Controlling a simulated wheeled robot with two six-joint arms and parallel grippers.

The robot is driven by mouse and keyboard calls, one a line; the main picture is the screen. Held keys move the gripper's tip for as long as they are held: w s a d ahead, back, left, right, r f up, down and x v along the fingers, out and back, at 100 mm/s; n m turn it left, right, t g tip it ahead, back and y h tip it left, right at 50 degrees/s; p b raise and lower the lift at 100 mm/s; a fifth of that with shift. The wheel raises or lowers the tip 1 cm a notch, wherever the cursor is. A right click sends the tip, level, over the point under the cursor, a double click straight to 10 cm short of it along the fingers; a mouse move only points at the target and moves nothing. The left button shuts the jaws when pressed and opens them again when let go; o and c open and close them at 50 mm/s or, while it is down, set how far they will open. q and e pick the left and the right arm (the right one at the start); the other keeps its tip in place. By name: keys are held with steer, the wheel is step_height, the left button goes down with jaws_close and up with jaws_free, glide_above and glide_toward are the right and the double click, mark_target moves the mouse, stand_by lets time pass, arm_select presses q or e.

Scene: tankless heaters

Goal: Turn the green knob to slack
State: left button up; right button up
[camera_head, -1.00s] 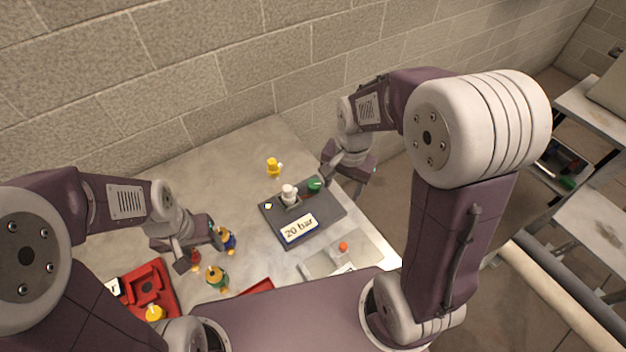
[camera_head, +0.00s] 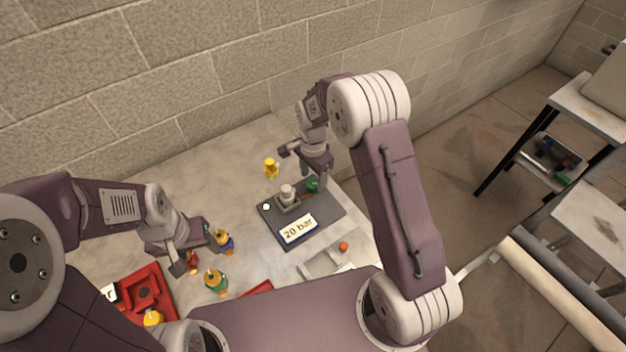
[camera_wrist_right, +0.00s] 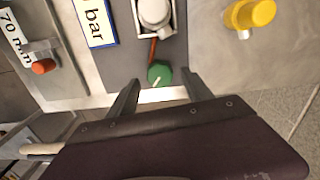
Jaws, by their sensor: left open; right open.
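The green knob (camera_head: 312,185) sits at the back right of a dark grey board with a "20 bar" label (camera_head: 298,229). In the right wrist view the green knob (camera_wrist_right: 159,73) has a pale mark on its top and lies just ahead of the gap between my fingers. My right gripper (camera_wrist_right: 158,88) is open and empty there; in the head view my right gripper (camera_head: 306,172) is over the knob's back edge. My left gripper (camera_head: 193,256) is open at the left of the table, near small figure-like parts.
A white cylindrical fitting (camera_head: 287,193) stands beside the knob, with a thin red-orange piece (camera_wrist_right: 153,50) between them. A yellow part (camera_head: 270,168) stands behind the board. A red tray (camera_head: 147,291) is at the left front, a grey fixture with an orange knob (camera_head: 343,246) at the front right.

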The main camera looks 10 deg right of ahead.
steer(key=shift+f, duration=1.1)
jaws_close()
steer(key=shift+n, duration=0.3)
steer(key=n+p, duration=0.1)
steer(key=n, duration=0.4)
steer(key=shift+n, duration=0.3)
steer(key=n, duration=0.6)
steer(key=shift+r+p, duration=0.1)
steer(key=shift+p, duration=0.3)
steer(key=n, duration=0.6)
steer(key=shift+w+n, duration=0.1)
steer(key=shift+n, duration=0.2)
steer(key=n, duration=0.5)
steer(key=shift+p, duration=0.3)
steer(key=shift+n, duration=0.4)
